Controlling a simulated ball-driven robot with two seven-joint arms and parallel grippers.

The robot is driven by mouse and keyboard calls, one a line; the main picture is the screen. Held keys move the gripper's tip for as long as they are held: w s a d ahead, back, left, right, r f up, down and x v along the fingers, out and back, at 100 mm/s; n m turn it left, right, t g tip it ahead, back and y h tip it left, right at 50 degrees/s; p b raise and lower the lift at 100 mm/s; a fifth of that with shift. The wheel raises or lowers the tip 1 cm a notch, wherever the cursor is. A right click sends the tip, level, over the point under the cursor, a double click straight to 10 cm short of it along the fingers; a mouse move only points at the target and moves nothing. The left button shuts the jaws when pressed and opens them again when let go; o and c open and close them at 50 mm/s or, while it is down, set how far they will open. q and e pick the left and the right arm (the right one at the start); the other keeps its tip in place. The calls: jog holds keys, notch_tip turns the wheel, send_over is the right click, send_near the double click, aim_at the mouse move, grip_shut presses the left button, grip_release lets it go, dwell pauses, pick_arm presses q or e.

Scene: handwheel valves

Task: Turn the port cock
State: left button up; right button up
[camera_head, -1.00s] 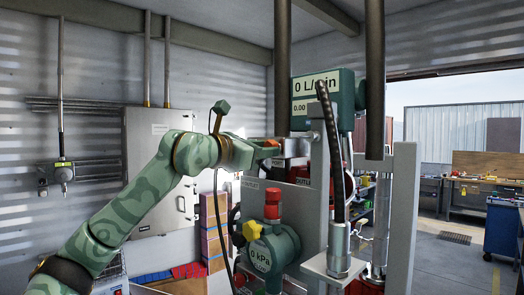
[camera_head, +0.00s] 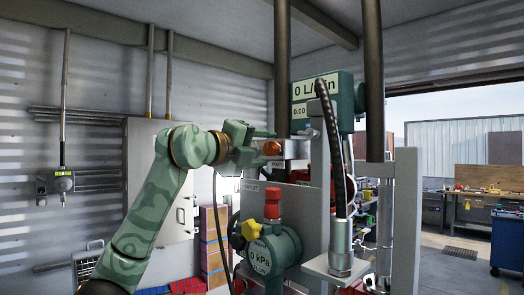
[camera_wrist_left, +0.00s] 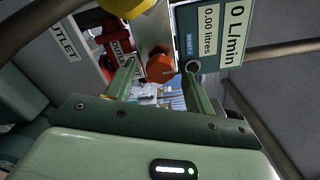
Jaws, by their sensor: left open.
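The orange knob (camera_head: 271,148), which I take for the port cock, sits on a grey metal block below the flow meter. A label below it is only partly readable. My left gripper (camera_head: 262,147) is open, with one finger above the knob and one below it in the head view. In the left wrist view, the orange knob (camera_wrist_left: 160,68) shows between the two spread fingertips (camera_wrist_left: 162,66). I cannot tell whether the fingers touch it. My right gripper is in neither view.
The flow meter (camera_head: 322,95) reads 0 L/min. Below the knob are a red cap (camera_head: 273,194), a yellow knob (camera_head: 251,230) and a 0 kPa gauge (camera_head: 268,257). A black hose (camera_head: 330,140) and dark pipes stand to the right. A grey cabinet (camera_head: 150,150) is on the left wall.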

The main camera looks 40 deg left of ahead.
pick_arm(q)
jog(key=s, duration=0.2)
jog(key=s+b, duration=0.1)
jog(key=s, duration=0.2)
jog(key=shift+s+a+b, duration=0.25)
jog(key=shift+s+b, duration=0.1)
jog(key=s+a+b, duration=0.1)
jog(key=s+b, duration=0.3)
jog(key=s, duration=1.2)
jog(key=shift+s+a, duration=0.15)
jog(key=shift+a, duration=0.05)
